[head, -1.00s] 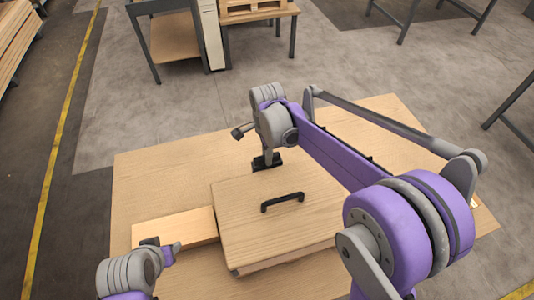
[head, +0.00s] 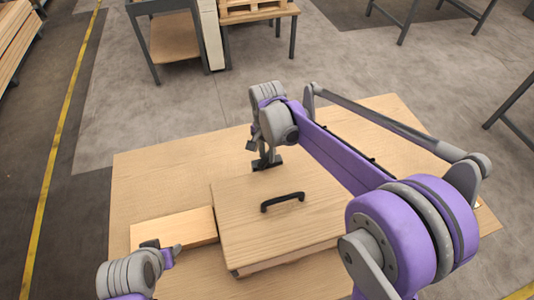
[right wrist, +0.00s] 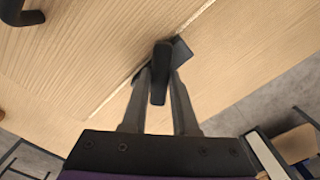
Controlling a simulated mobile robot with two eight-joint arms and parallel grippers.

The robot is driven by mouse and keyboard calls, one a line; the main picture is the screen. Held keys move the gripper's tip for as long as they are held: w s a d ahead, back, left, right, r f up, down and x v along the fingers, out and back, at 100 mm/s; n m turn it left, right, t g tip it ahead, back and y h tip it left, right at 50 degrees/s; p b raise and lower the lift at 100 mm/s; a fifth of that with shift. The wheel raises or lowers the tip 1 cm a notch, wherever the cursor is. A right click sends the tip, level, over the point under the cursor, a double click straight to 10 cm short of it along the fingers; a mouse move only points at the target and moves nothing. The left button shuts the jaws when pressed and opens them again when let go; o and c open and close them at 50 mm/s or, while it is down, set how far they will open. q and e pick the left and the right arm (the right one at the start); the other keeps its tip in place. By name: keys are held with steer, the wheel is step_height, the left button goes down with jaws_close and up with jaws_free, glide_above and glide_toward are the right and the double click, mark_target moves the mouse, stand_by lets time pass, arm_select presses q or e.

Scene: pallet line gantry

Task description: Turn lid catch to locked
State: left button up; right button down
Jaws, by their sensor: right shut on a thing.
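A wooden box lid (head: 250,215) with a black handle (head: 283,201) lies on the table. The handle also shows at the upper left of the right wrist view (right wrist: 22,14). A dark lid catch (right wrist: 160,72) sits at the lid's edge in the right wrist view. My right gripper (right wrist: 160,85) is shut on the catch, with one finger on each side of it. In the head view the right gripper (head: 266,163) points down at the lid's far edge and mostly hides the catch. My left gripper (head: 160,247) is at the lower left, near a wooden block; its jaws are too small to judge.
A pale wooden block (head: 172,228) lies left of the box. The wooden table (head: 160,180) is clear at its far left. Beyond it stand a grey-legged bench (head: 174,40) and bare floor.

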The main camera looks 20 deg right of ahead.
mark_target(267, 156)
steer(key=n, duration=0.4)
steer(key=shift+n, duration=2.9)
steer(key=shift+b, duration=0.3)
steer(key=c, duration=0.7)
jaws_free()
steer(key=shift+r, duration=0.1)
step_height(267, 156, up, 11)
steer(key=shift+f+p, duration=0.15)
steer(key=shift+p, duration=0.3)
